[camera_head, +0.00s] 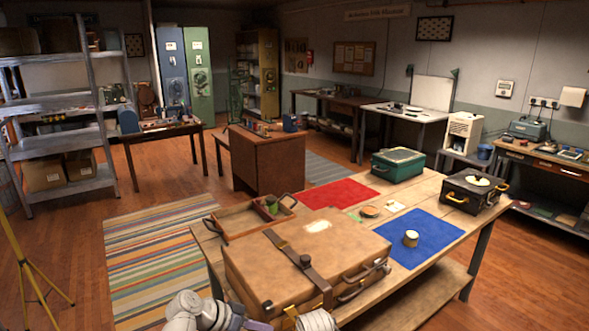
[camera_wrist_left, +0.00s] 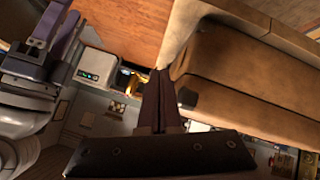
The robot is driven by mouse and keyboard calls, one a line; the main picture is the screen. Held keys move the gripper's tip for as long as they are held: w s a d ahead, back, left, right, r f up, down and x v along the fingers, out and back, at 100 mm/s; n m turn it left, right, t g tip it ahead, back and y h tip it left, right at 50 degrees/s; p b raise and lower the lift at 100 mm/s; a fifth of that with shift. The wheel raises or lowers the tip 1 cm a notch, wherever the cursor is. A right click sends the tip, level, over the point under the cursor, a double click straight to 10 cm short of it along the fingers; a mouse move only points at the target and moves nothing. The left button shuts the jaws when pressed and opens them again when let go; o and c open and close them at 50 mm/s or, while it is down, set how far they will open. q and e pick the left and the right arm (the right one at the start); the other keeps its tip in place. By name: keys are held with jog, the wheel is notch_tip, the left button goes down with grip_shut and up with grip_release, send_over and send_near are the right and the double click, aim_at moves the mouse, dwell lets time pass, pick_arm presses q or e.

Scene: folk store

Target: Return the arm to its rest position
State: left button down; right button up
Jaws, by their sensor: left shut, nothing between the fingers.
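My left arm (camera_head: 195,310) comes in at the bottom of the head view, low at the front left of the large brown suitcase. Its gripper (camera_head: 258,325) is at the bottom edge and partly cut off. In the left wrist view the dark fingers of this gripper (camera_wrist_left: 160,74) lie together, shut and empty. They appear close beside the suitcase (camera_wrist_left: 225,75); whether they touch it cannot be told.
The suitcase (camera_head: 285,262) lies on a wooden table (camera_head: 425,188) with a wooden tray (camera_head: 232,222), red mat (camera_head: 335,192), blue mat (camera_head: 428,232) bearing a small tin (camera_head: 411,238), green case (camera_head: 397,165) and black case (camera_head: 470,195). A striped rug (camera_head: 155,250) lies on open floor leftward.

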pick_arm(q)
jog(key=s+a+f+n+g+y, duration=0.3)
jog(key=s+a+f+n+y, duration=0.35)
jog(key=a+y, duration=0.2)
jog(key=s+d+m+g+y+p, duration=0.1)
jog(key=s+d+m, duration=0.2)
jog(key=d, duration=0.8)
jog(key=shift+s+r+g+y, duration=0.2)
jog(key=shift+s+g+y, duration=0.15)
jog(key=shift+s, duration=0.8)
